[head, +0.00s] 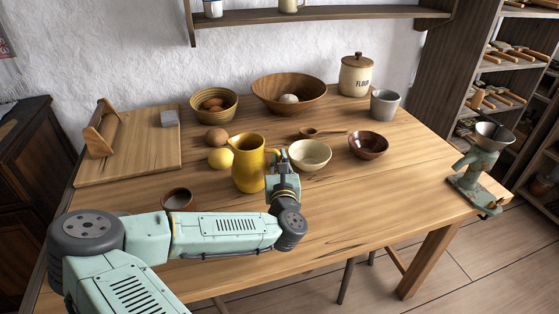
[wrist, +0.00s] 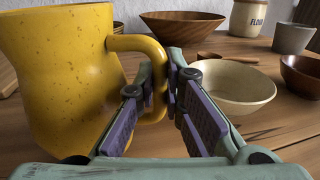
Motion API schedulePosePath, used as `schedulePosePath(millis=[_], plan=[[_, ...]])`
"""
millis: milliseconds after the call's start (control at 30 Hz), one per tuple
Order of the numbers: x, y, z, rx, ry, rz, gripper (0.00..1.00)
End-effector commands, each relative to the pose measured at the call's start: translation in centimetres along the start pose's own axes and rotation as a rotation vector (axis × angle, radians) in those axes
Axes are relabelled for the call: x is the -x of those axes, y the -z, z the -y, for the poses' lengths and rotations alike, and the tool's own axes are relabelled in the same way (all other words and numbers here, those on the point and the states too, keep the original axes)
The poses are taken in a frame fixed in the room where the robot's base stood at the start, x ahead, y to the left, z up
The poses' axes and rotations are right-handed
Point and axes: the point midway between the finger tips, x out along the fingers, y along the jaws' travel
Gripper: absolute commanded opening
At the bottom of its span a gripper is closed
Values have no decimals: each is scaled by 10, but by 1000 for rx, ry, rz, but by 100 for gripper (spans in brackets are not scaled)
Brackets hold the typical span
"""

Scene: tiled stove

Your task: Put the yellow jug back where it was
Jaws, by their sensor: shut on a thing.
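The yellow jug (head: 248,164) is upright in the middle of the table, with its spout to the left and its handle to the right. In the wrist view the jug (wrist: 62,75) fills the left side, and its speckled handle runs down between my fingers. My gripper (head: 278,163) is at the jug's right side. In the wrist view my gripper (wrist: 170,98) is shut on the handle. I cannot tell whether the jug's base touches the table.
A cream bowl (head: 310,155) stands close to the right of my gripper. A dark bowl (head: 368,146), a wooden spoon (head: 322,131), a yellow fruit (head: 220,159) and a small brown bowl (head: 178,200) lie around. A board (head: 150,150) is at left. The table's (head: 400,205) front right is clear.

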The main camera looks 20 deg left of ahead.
Motion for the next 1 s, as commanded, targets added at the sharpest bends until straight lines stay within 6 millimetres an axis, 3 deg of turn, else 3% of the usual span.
schedulePosePath(millis=[67, 100, 400, 767, 1000], plan=[[0, 2, 0, -1, 0, 4, 0], [0, 4, 0, 0, 0, 0, 10], [0, 3, 0, 0, 0, 0, 29], [0, -2, 0, 0, 0, 0, 29], [40, 4, 0, 2, 2, -2, 29]])
